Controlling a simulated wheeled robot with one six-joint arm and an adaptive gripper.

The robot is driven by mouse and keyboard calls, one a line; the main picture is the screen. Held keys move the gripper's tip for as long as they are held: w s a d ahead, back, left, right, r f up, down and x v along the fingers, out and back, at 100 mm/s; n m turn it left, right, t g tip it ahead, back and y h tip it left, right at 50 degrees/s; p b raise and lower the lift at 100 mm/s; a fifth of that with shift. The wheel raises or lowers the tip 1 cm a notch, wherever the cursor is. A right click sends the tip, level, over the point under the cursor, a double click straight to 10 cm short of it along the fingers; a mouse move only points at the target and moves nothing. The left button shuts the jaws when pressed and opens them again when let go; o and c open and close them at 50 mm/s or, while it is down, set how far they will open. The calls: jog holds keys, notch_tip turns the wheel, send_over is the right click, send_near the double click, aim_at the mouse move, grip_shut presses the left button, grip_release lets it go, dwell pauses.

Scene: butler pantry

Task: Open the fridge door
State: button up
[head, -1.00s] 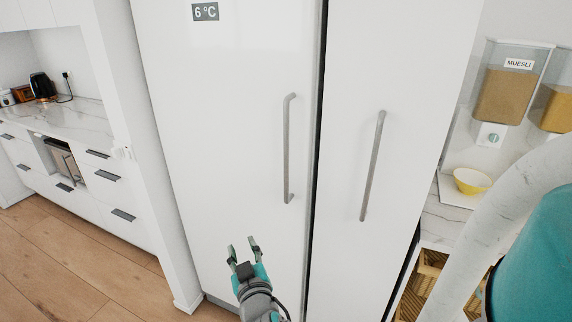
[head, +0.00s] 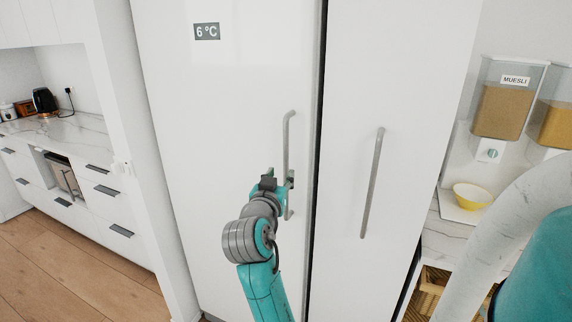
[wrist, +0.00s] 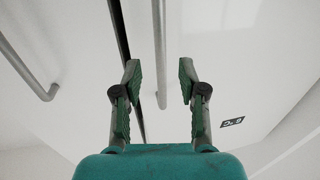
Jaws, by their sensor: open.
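The fridge door (head: 220,110) is the tall white left-hand panel with a "6 °C" display (head: 207,31), and it is shut. Its grey vertical bar handle (head: 287,135) is near its right edge; the handle's lower part is partly hidden behind my gripper (head: 279,180). In the wrist view the handle (wrist: 161,50) shows in the gap between the two open fingers (wrist: 160,85), with a gap on each side. I cannot tell whether the fingertips reach around the bar in depth. The display also shows at the right of the wrist view (wrist: 232,122).
A second white door (head: 350,70) with its own bar handle (head: 373,185) stands to the right across a dark gap. A yellow bowl (head: 472,196) and muesli dispenser (head: 503,100) are further right. Drawers and a counter (head: 75,135) are left; the wooden floor (head: 70,255) there is clear.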

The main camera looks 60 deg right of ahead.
aim_at(285, 165)
jog(key=x, duration=0.7)
jog(key=shift+d+f, duration=0.1)
jog(key=shift+d, duration=0.1)
grip_shut()
